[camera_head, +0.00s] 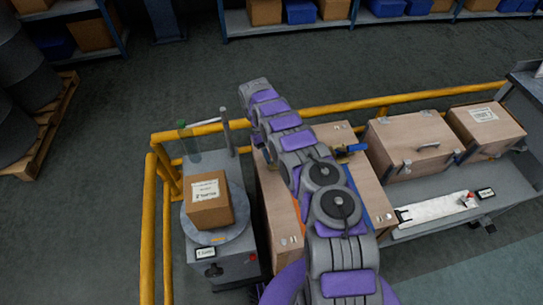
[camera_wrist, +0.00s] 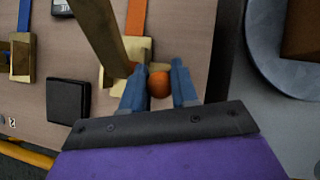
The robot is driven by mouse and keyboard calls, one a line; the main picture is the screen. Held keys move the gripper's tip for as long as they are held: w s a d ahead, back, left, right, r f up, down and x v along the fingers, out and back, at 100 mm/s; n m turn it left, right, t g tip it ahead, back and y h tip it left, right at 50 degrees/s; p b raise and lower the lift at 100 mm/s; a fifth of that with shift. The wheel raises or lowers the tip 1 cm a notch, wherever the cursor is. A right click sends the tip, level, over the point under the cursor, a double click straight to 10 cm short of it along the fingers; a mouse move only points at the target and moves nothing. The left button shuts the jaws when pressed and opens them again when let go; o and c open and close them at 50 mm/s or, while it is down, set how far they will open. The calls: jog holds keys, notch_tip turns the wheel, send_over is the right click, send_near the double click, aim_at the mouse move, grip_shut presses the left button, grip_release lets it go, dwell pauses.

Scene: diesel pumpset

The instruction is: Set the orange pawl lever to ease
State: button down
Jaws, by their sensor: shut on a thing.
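In the wrist view, my gripper (camera_wrist: 159,88) has its two blue fingers closed on either side of a round orange knob (camera_wrist: 159,84), which looks like the end of the orange pawl lever. The rest of the lever is hidden or cannot be told apart. Just left of the knob are a brass ratchet buckle (camera_wrist: 138,52) and an orange strap (camera_wrist: 135,17). A long brass-coloured bar (camera_wrist: 98,32) slants down towards the left finger. In the head view, my arm covers the gripper and the knob; the wooden crate (camera_head: 336,137) shows beneath it.
A blue strap (camera_wrist: 23,14) with another brass buckle (camera_wrist: 22,58) and a black box (camera_wrist: 68,101) lie left on the crate. A round grey turntable (camera_head: 211,233) with a cardboard box (camera_head: 208,199) stands left. Yellow rails (camera_head: 150,225) border the area; cases (camera_head: 408,145) stand right.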

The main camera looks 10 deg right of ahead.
jog(key=shift+w, duration=0.1)
dwell(0.3)
jog(key=c, duration=0.9)
grip_release()
jog(key=shift+s+r+t+p, duration=0.15)
jog(key=shift+s+t+p, duration=0.15)
jog(key=shift+s+t, duration=0.1)
jog(key=shift+s+t, duration=0.2)
jog(key=shift+t, duration=0.3)
